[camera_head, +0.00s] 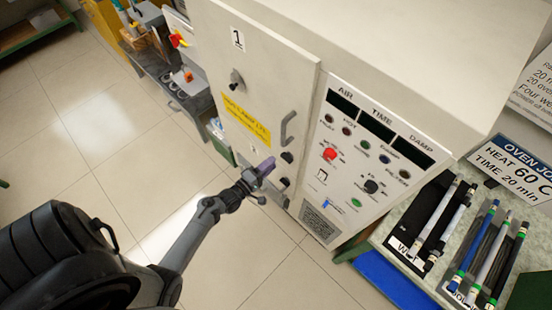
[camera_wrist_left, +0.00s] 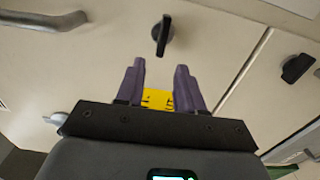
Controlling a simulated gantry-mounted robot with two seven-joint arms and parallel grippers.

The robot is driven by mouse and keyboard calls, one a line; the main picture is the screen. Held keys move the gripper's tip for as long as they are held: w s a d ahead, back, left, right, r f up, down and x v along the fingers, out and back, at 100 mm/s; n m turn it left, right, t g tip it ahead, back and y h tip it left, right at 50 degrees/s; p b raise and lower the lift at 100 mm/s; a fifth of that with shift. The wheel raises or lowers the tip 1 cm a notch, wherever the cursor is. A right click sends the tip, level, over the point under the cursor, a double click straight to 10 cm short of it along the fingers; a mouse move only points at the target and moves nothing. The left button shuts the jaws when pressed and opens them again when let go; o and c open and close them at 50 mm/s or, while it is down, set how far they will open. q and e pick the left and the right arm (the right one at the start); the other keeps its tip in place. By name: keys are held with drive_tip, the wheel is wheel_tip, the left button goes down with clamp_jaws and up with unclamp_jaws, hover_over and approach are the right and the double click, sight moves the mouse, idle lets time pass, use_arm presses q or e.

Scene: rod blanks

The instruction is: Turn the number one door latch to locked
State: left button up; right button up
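The door with the number 1 label (camera_head: 238,38) is a cream oven door, and it looks closed. A small black latch knob (camera_head: 287,157) sits below its grey handle (camera_head: 288,127). In the left wrist view the black latch (camera_wrist_left: 162,36) lies ahead of the fingertips, its narrow bar running roughly up and down in that picture. My left gripper (camera_head: 268,166) is in front of the lower door. In the left wrist view its purple fingers (camera_wrist_left: 160,70) are apart, with no object gripped, and the latch is beyond them, apparently untouched. My right gripper is out of view.
A second black knob (camera_head: 285,182) is lower down; it also shows in the left wrist view (camera_wrist_left: 298,68). The control panel (camera_head: 365,160) stands right of the door. A bench holds rods on black trays (camera_head: 408,246). The tiled floor (camera_head: 75,130) is open at left.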

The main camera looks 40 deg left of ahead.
use_arm(q)
drive_tip(key=s, duration=0.5)
drive_tip(key=shift+s, duration=0.35)
